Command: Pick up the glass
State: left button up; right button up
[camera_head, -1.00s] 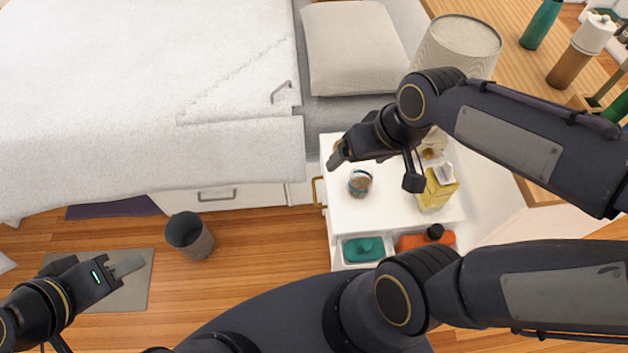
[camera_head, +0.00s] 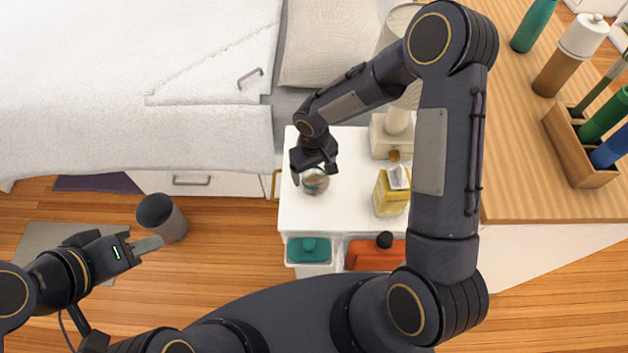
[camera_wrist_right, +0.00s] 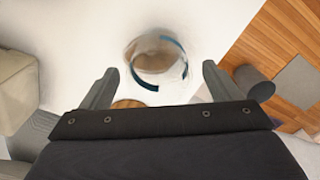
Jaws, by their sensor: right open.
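The glass (camera_head: 315,182) stands on the white nightstand (camera_head: 345,217), its upper part partly covered by my right gripper in the head view. In the right wrist view the glass (camera_wrist_right: 157,60) is clear with a dark blue band and something brownish in it. It lies ahead of and between the two spread fingers, apart from both. My right gripper (camera_head: 315,170) is open and empty; its fingers also show in the right wrist view (camera_wrist_right: 158,85). My left gripper (camera_head: 148,245) is over the floor at the left, away from the glass; its jaw state is unclear.
A yellow tissue box (camera_head: 391,196) and a lamp (camera_head: 397,125) stand right of the glass. A teal container (camera_head: 308,250) and an orange item (camera_head: 372,255) sit below at the front. A bin (camera_head: 162,217) stands on the floor, and the bed (camera_head: 130,90) is at the left.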

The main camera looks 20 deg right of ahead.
aim_at(314, 178)
notch_tip(314, 178, down, 5)
jog(key=shift+w+f, duration=0.1)
jog(key=c, duration=1.2)
jog(key=shift+o, duration=0.2)
jog(key=shift+r, duration=0.25)
